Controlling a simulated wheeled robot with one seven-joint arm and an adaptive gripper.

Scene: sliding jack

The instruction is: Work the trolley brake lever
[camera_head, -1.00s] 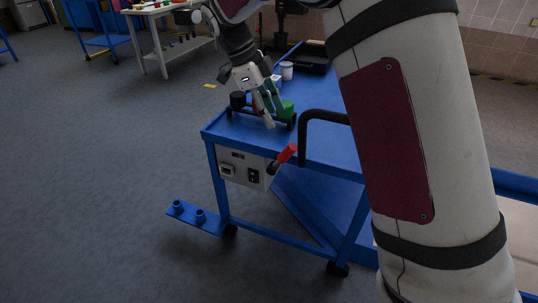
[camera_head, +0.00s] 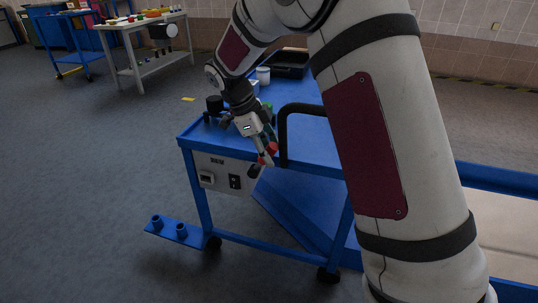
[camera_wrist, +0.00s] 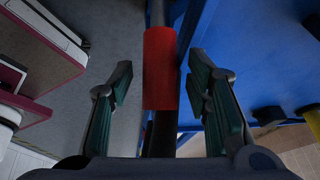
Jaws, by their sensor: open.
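The brake lever (camera_wrist: 161,68) has a red grip on a dark rod. In the wrist view it runs between the two open, green-padded fingers of my gripper (camera_wrist: 160,90), with a gap on each side. In the head view the red grip (camera_head: 271,148) shows at the fingertips of my gripper (camera_head: 264,158), beside the grey panel on the trolley's end. The blue trolley (camera_head: 310,150) stands under and behind my arm. My gripper partly covers the lever there, and its lower end is hard to make out.
A grey switch panel (camera_head: 222,184) is on the trolley's end. A black handle bar (camera_head: 283,135) rises right beside my gripper. A white cup (camera_head: 263,75) and a black tray (camera_head: 290,64) are on the trolley top. Open floor lies to the left.

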